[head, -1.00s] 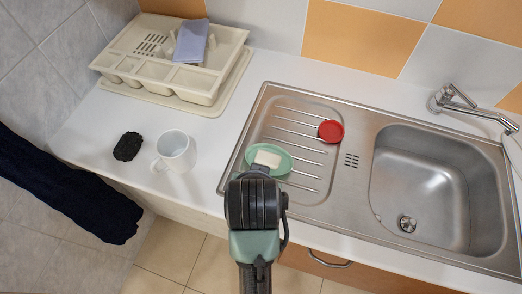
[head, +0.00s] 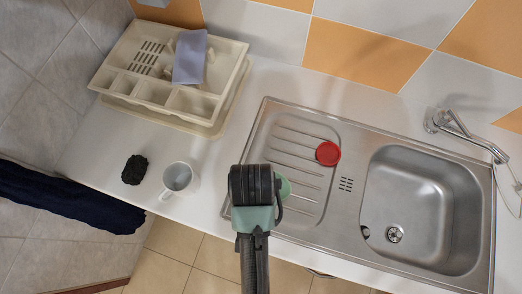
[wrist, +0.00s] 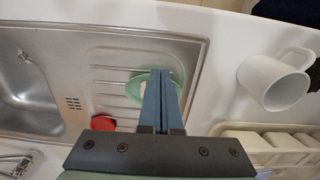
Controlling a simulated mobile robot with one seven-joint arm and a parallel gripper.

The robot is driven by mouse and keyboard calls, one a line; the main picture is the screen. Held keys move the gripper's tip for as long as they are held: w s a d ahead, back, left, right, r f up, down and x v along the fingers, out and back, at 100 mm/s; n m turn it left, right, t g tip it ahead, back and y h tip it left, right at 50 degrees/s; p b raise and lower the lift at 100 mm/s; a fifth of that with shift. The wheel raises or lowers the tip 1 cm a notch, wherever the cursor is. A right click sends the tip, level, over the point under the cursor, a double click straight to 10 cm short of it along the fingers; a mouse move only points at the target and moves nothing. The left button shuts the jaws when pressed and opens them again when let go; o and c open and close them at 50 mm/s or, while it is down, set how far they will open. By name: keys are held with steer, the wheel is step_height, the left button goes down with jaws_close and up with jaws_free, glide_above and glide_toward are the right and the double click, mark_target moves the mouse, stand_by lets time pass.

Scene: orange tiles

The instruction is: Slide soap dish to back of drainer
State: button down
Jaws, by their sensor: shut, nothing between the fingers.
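The green soap dish (head: 285,187) is on the front part of the ribbed steel drainer (head: 311,160). In the head view my arm covers most of the dish and the soap on it. I cannot tell whether the fingertips touch the dish or soap.
A red round object (head: 328,153) lies on the drainer's right side, behind the dish. The sink basin (head: 420,210) is to the right. A white mug (head: 180,179), a black sponge (head: 135,169) and a cream dish rack (head: 150,90) stand on the left counter.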

steer(key=f, duration=0.6)
steer(key=f+p, duration=0.1)
steer(key=f, duration=0.2)
steer(key=shift+s+f, duration=0.35)
steer(key=shift+w+d+r+p, duration=0.1)
steer(key=shift+w+d+p, duration=0.15)
steer(key=shift+w, duration=0.35)
steer(key=shift+w+d+p, duration=0.1)
steer(key=shift+w+p, duration=0.1)
steer(key=shift+w, duration=0.4)
steer(key=shift+w+d, duration=0.25)
steer(key=shift+w, duration=0.5)
